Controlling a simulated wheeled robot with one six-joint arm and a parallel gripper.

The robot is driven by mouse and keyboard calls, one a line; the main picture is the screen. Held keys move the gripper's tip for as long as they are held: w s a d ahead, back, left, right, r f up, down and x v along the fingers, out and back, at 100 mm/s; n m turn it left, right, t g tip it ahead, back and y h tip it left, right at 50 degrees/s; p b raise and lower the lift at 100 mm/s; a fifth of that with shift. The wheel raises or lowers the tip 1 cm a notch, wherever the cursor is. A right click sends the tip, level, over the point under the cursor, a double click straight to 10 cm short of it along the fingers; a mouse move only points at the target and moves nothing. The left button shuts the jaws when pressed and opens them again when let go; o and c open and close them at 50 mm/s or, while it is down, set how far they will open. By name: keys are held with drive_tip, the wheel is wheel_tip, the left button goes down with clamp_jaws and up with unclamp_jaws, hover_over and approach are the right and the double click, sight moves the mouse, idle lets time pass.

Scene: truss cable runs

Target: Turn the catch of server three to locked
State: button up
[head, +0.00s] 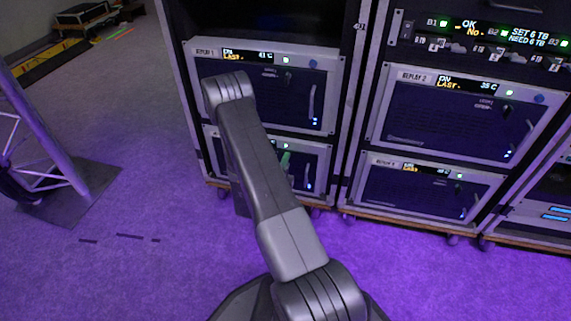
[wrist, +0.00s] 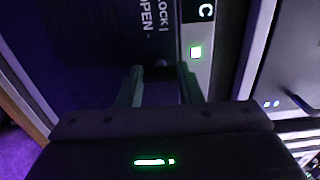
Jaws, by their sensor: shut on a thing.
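The lower-left server (head: 314,158) sits under the one marked REPLAY 1; my arm covers its label, so I cannot read its number. In the wrist view its dark front (wrist: 85,45) carries the printed words LOCK and OPEN, turned sideways. My gripper (wrist: 160,75) is at this front, its two fingers either side of the catch (wrist: 160,63). It is shut on the catch, of which only a small pale bit shows between the fingertips. I cannot tell which way the catch is turned. In the head view my arm hides most of the gripper.
Server REPLAY 1 (head: 210,52) is just above, with its own catch and handle. REPLAY 2 (head: 415,77) and another server (head: 377,160) are in the rack to the right. A truss foot (head: 75,195) stands at left. The purple carpet (head: 140,270) in front is mostly clear.

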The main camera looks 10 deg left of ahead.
drive_tip(key=o, duration=1)
drive_tip(key=s+p, duration=0.1)
drive_tip(key=s, duration=0.3)
drive_tip(key=s+p, duration=0.1)
drive_tip(key=s, duration=0.4)
drive_tip(key=s+p, duration=0.1)
drive_tip(key=s, duration=0.4)
drive_tip(key=shift+a, duration=0.25)
drive_tip(key=shift+w, duration=0.1)
drive_tip(key=w+b, duration=0.1)
drive_tip(key=w, duration=0.3)
drive_tip(key=w+b, duration=0.1)
drive_tip(key=w, duration=0.4)
drive_tip(key=w+b, duration=0.1)
drive_tip(key=w, duration=0.3)
drive_tip(key=shift+w+d, duration=0.25)
drive_tip(key=shift+w, duration=0.15)
